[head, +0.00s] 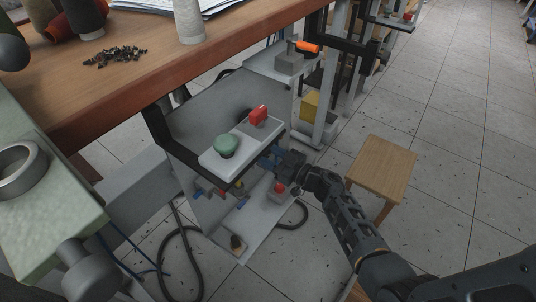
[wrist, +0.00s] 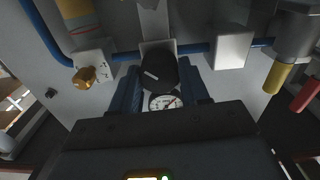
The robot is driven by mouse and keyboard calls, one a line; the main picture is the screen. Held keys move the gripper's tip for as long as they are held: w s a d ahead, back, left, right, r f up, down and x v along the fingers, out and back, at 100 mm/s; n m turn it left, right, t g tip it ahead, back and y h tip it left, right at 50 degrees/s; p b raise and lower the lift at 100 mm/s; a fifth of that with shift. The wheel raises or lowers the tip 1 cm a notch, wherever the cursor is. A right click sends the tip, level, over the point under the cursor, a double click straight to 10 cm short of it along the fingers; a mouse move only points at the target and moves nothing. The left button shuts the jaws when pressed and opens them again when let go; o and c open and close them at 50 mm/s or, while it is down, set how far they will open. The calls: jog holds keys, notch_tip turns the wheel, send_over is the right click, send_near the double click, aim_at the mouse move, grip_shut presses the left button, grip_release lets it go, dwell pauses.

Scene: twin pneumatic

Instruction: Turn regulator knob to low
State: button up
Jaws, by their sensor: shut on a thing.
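The regulator knob (wrist: 158,72) is black and round with a short pale slanted mark on its face. It sits on a grey panel in the wrist view, with a round white pressure gauge (wrist: 165,103) just below it. My gripper (wrist: 159,84) has its two blue fingers on either side of the knob and is shut on it. In the head view my gripper (head: 284,161) reaches to the front of the machine panel (head: 246,219). The knob is hidden there behind the gripper and cannot be made out.
A white control box with a green button (head: 226,146) and a red switch (head: 259,115) overhangs the panel. A brass fitting (wrist: 85,77) and a yellow-tipped part (wrist: 274,77) flank the knob. Open tiled floor lies farther right.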

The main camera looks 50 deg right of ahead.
jog(key=shift+n, duration=0.3)
jog(key=shift+a+n, duration=0.1)
jog(key=shift+n, duration=0.8)
jog(key=n, duration=0.3)
jog(key=shift+n, duration=0.4)
jog(key=n, duration=0.3)
jog(key=shift+a+f+n+b, duration=0.1)
jog(key=shift+a+n+b, duration=0.05)
jog(key=shift+n+b, duration=0.2)
jog(key=n+b, duration=0.1)
jog(key=n, duration=0.2)
jog(key=shift+n, duration=0.25)
jog(key=n+b, duration=0.1)
jog(key=n, duration=0.1)
jog(key=n+b, duration=0.1)
jog(key=n, duration=0.1)
jog(key=n+b, duration=0.1)
jog(key=n, duration=0.1)
jog(key=shift+f, duration=0.25)
jog(key=n+b, duration=0.3)
jog(key=n, duration=0.3)
jog(key=shift+n+b, duration=0.3)
jog(key=shift+n, duration=0.1)
jog(key=shift+a, duration=0.1)
